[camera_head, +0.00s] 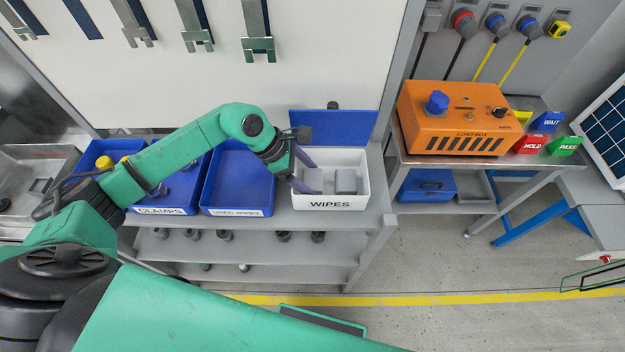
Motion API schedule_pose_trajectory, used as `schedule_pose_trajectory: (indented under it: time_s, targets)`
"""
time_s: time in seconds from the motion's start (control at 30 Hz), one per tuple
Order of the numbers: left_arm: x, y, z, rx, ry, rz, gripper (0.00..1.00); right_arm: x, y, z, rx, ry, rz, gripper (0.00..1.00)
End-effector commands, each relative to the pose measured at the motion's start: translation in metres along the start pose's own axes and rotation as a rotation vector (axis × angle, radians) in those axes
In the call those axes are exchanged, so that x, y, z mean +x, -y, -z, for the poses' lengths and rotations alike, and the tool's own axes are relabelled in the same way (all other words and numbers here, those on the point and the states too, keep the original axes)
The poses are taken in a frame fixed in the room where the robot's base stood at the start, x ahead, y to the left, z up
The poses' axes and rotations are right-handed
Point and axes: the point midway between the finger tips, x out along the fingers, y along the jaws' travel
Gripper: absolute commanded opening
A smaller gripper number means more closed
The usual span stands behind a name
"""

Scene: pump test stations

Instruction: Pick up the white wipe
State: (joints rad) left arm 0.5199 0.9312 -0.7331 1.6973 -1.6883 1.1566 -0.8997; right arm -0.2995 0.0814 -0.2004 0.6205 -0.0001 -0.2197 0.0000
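The open-topped white WIPES box (331,205) stands at the right end of the shelf. Inside it, a pale grey-white block of wipe (313,180) lies on the left and a greyer one (346,181) lies on the right. My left gripper (315,178) reaches into the left part of the box from the left. Its two purple-grey fingers are spread, one at the far side and one at the near side of the left wipe. I cannot tell whether they touch it. My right gripper is not in view.
A blue USED WIPES bin (238,211) and a blue CLAMPS bin (160,210) stand left of the box. A blue panel (345,125) rises behind it. An orange load box (455,125) stands on a separate table at right.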

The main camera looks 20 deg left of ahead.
Motion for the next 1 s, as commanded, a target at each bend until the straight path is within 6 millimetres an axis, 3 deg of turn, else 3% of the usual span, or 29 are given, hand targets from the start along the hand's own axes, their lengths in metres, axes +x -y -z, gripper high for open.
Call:
schedule_pose_trajectory:
  time_s: [0.03, 0.07, 0.37, 0.53, 0.8, 1.0]
  targets:
    - [0.0, 0.0, 0.0, 0.0, 0.0, 0.0, 0.46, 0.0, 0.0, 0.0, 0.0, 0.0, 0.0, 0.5]
    - [0.0, 0.0, 0.0, 0.0, 0.0, 0.0, 0.35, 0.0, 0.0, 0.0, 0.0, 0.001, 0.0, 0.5]
    - [-0.001, 0.0, -0.001, 0.0, 0.001, -0.001, 0.34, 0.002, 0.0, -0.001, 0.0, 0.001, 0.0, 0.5]
    - [-0.012, 0.0, -0.008, 0.007, -0.004, -0.004, 0.34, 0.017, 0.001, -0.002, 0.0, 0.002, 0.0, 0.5]
    - [-0.001, 0.004, -0.019, 0.076, -0.284, -0.108, 0.34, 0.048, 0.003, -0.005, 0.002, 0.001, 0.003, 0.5]
    - [-0.04, 0.01, -0.059, 0.067, -0.276, -0.103, 0.34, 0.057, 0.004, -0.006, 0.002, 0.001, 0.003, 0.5]
